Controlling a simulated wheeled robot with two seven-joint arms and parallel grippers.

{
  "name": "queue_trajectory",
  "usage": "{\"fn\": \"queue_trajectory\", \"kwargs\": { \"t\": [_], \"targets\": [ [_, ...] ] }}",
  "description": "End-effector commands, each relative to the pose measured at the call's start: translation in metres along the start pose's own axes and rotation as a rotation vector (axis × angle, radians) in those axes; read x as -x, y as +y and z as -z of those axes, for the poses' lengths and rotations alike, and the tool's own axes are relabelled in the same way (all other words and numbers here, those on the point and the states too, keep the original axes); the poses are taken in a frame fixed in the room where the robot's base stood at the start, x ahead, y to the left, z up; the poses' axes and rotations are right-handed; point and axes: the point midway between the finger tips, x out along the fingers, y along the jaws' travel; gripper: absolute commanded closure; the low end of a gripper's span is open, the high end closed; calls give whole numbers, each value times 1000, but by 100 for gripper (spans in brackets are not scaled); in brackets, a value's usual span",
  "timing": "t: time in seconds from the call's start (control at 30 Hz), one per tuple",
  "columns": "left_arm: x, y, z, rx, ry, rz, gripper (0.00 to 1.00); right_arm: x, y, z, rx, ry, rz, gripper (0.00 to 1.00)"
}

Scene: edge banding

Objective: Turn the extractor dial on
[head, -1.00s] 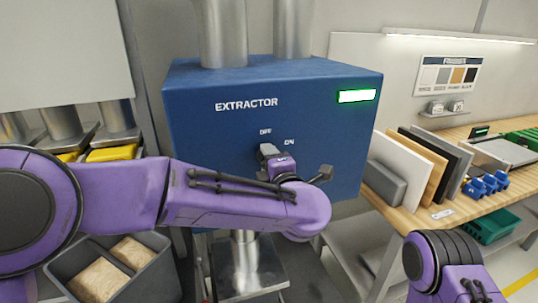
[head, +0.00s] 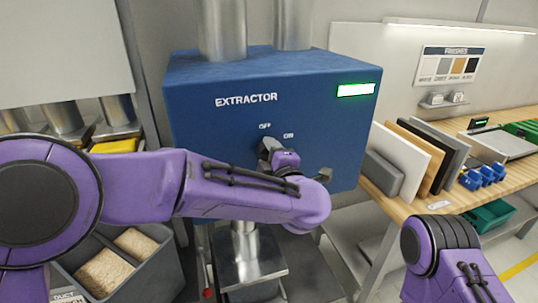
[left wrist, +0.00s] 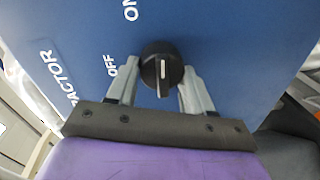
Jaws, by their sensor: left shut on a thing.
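The blue extractor box (head: 215,125) carries the word EXTRACTOR and OFF and ON marks on its front. Its round black dial (left wrist: 162,66) has a white line, which runs up and down in the left wrist view. My left gripper (head: 268,148) is at the front of the box, just below the OFF and ON marks. In the left wrist view, its two fingers (left wrist: 160,88) stand on either side of the dial, and it is shut on it. The gripper hides the dial in the head view. My right gripper is out of view.
A lit green display (head: 356,90) sits at the box's upper right. A wooden bench (head: 450,202) on the right holds upright panels (head: 405,150) and blue parts (head: 482,177). A grey bin (head: 150,285) stands at lower left.

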Motion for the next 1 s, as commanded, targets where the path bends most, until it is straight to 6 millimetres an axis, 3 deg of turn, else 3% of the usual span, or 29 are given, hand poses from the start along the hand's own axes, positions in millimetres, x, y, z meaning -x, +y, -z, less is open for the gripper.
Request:
{"fn": "queue_trajectory", "kwargs": {
  "t": [0.03, 0.07, 0.1, 0.13, 0.47, 0.8, 1.0],
  "targets": [
    [0, -1, -1, -3, -2, 1, 80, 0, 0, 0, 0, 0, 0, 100],
    [0, -1, -1, -3, -2, 1, 40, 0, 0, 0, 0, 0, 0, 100],
    [0, -1, -1, -3, -2, 1, 26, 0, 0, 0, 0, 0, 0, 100],
    [0, -1, 0, -3, -1, 1, 24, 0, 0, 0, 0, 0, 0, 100],
    [5, -1, -1, 0, -1, -1, 24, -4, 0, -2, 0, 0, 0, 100],
    [79, -5, -2, -2, -3, -3, 24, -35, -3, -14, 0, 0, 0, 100],
    [104, -2, -1, -2, -1, 0, 24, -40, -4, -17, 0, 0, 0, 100]
  ]
}}
